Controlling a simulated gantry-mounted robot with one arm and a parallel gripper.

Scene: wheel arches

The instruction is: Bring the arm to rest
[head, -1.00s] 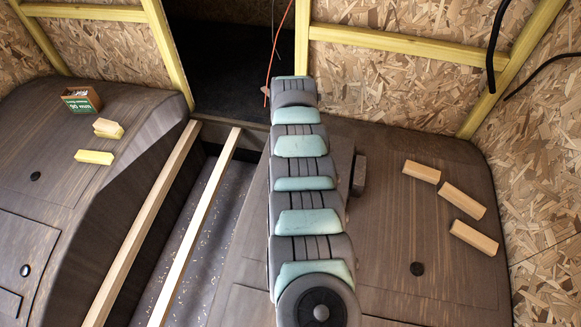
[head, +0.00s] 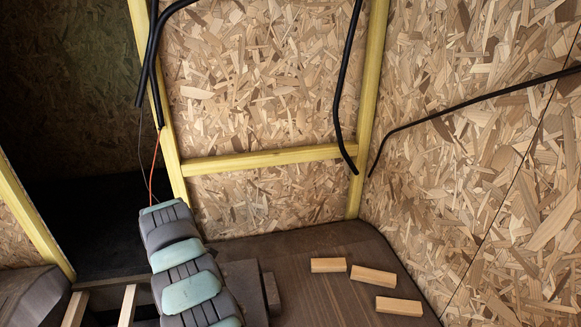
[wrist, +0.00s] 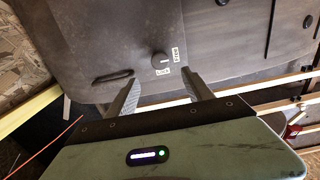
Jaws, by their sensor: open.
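My arm (head: 190,285) shows at the lower left of the head view, its grey and teal segments reaching up toward the dark opening. In the wrist view my gripper (wrist: 161,95) has its two fingers spread apart with nothing between them. Beyond the fingers is a dark panel with a round knob (wrist: 160,60) and small white labels beside it. How far the fingertips are from that panel I cannot tell. The gripper itself is not clearly seen in the head view.
Three wooden blocks (head: 328,265) lie on the right wheel arch (head: 315,290). Black cables (head: 345,110) hang by the chipboard wall, and an orange wire (head: 153,165) hangs near my arm's far end. Pale wooden rails (head: 127,306) lie at the lower left.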

